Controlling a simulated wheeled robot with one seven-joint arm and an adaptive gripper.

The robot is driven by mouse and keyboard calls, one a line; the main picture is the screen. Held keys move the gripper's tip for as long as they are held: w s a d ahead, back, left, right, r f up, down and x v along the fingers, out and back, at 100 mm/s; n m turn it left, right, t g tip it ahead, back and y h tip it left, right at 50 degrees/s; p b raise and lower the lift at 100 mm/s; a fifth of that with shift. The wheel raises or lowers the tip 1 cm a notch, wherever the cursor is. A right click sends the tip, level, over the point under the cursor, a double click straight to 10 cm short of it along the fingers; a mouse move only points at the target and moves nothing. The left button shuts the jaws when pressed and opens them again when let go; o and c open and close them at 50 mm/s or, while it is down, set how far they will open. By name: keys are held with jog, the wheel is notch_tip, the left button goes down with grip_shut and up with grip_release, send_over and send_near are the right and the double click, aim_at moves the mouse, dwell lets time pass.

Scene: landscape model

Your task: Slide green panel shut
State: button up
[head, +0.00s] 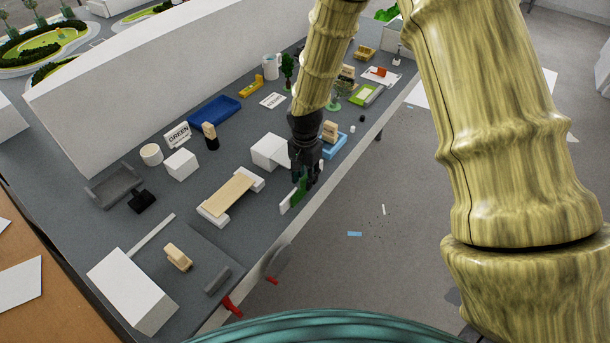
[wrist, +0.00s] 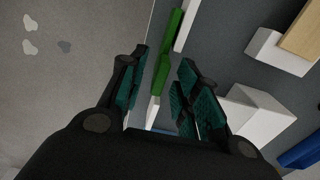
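The green panel (head: 299,190) stands near the table's front edge, beside a white piece (head: 285,208). My gripper (head: 307,179) is right over it, pointing down, and hides part of it. In the wrist view the green panel (wrist: 161,77) is a narrow upright strip in the gap between my fingers (wrist: 163,62). The fingers are apart, and I see no clear contact with the panel. White bars (wrist: 186,28) continue the strip at its far end and, in part, at its near end (wrist: 153,111).
A white block (head: 270,151) stands just left of my gripper. A wooden plank on white supports (head: 230,194) lies further left. A light blue tray (head: 335,147) with a wooden piece is behind right. The floor (head: 400,260) is beyond the table edge.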

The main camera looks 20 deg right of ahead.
grip_shut()
jog(key=shift+w+d, duration=1.3)
jog(key=shift+d, duration=0.3)
jog(key=shift+r, duration=0.1)
grip_release()
jog(key=shift+d, duration=0.1)
notch_tip(320, 180, up, 12)
